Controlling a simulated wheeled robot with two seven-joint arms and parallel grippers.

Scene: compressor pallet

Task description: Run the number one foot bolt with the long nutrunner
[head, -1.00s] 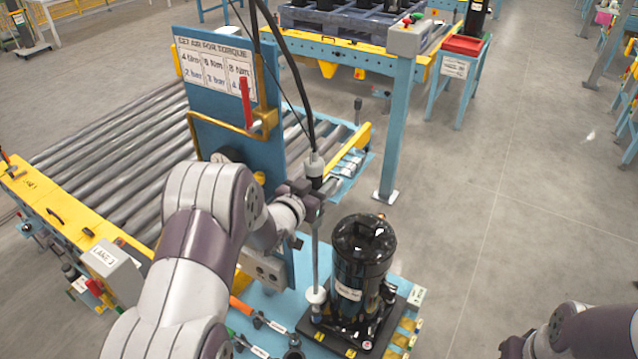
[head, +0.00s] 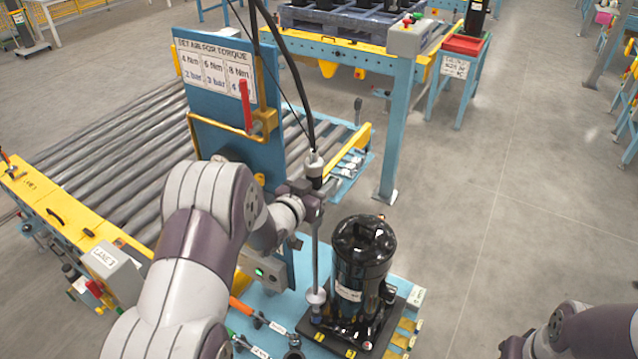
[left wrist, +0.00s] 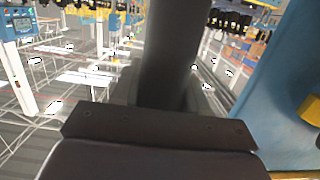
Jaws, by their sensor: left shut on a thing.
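The long nutrunner (head: 316,250) stands near upright in the head view, its hose rising from the top. My left gripper (head: 312,200) is shut on its upper body. Its thin shaft runs down to a pale collar (head: 316,297) at the foot of the black compressor (head: 362,262), on the left side. The bolt under the collar is hidden, so I cannot tell how the socket sits on it. In the left wrist view the tool's dark body (left wrist: 172,55) rises from my gripper. My right gripper (head: 512,348) is partly cut off at the lower right; its fingers do not show clearly.
A blue post with a torque sign (head: 214,70) and a yellow bracket stands close behind my left arm. A control box (head: 264,270) shows a green light. Roller conveyor (head: 110,140) lies left. The compressor stands on a dark base (head: 410,318).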

